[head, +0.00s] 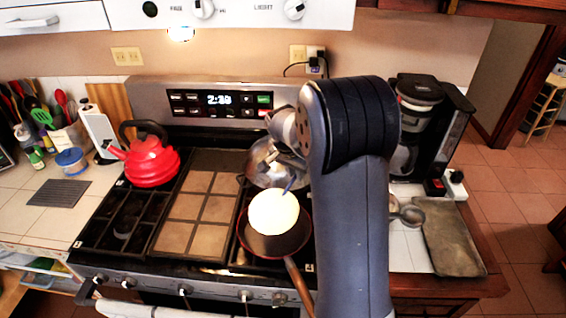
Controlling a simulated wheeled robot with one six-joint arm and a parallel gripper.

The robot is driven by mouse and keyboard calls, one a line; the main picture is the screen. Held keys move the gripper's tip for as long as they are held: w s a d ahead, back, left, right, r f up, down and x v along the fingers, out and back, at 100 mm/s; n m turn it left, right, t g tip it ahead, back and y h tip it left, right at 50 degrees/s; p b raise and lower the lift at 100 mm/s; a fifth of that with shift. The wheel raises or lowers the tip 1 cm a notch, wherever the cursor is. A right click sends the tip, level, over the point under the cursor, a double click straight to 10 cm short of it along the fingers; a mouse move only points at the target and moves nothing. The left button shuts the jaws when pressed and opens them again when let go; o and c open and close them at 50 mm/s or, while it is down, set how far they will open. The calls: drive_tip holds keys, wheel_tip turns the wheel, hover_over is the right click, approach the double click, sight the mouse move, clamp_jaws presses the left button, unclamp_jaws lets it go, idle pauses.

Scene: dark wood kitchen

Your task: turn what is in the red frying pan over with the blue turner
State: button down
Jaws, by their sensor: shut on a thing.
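The red frying pan (275,245) sits on the front right part of the stove, its brown handle pointing toward me. A round, pale cream piece of food (273,213) shows over the far half of the pan and overlaps its far rim in the picture. I cannot tell whether it touches the pan or is raised. A small part of the blue turner (290,185) shows at the food's upper right edge; the rest is hidden. My gripper is shut on the turner, its fingers mostly hidden behind my arm.
A shiny steel pot (262,160) stands behind the pan. A red kettle (151,161) is at the back left of the stove, and a tan griddle (200,208) lies between. A black coffee maker (415,110) and a dark cloth (450,240) are on the right counter.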

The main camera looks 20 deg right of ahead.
drive_tip(key=shift+s+d+f+m, duration=0.1)
drive_tip(key=shift+s+d+m, duration=0.1)
drive_tip(key=shift+d+m, duration=0.2)
drive_tip(key=shift+s+d+f+n+t+y, duration=0.1)
drive_tip(key=shift+s+t+y, duration=0.1)
drive_tip(key=shift+t+y, duration=0.4)
drive_tip(key=shift+s+d+n+t+y, duration=0.15)
drive_tip(key=shift+t+y, duration=0.3)
drive_tip(key=shift+t, duration=0.3)
drive_tip(key=shift+s+d+f+n+t+y, duration=0.1)
drive_tip(key=shift+s+t+y, duration=0.1)
drive_tip(key=shift+t+y, duration=0.4)
drive_tip(key=b, duration=0.2)
drive_tip(key=t+y+b, duration=0.1)
drive_tip(key=b, duration=0.1)
drive_tip(key=shift+s+d+f, duration=0.1)
drive_tip(key=shift+d+f, duration=0.1)
drive_tip(key=shift+f, duration=0.2)
drive_tip(key=b, duration=0.3)
drive_tip(key=t+y+b, duration=0.1)
drive_tip(key=b, duration=0.3)
drive_tip(key=shift+s+d+f+t, duration=0.1)
drive_tip(key=shift+f+t, duration=0.05)
drive_tip(key=shift+t, duration=0.1)
drive_tip(key=t+y+b, duration=0.1)
drive_tip(key=b, duration=0.7)
drive_tip(key=shift+s+d+f+n+t+y, duration=0.2)
drive_tip(key=shift+f+n+t+y, duration=0.1)
drive_tip(key=shift+t+y, duration=0.1)
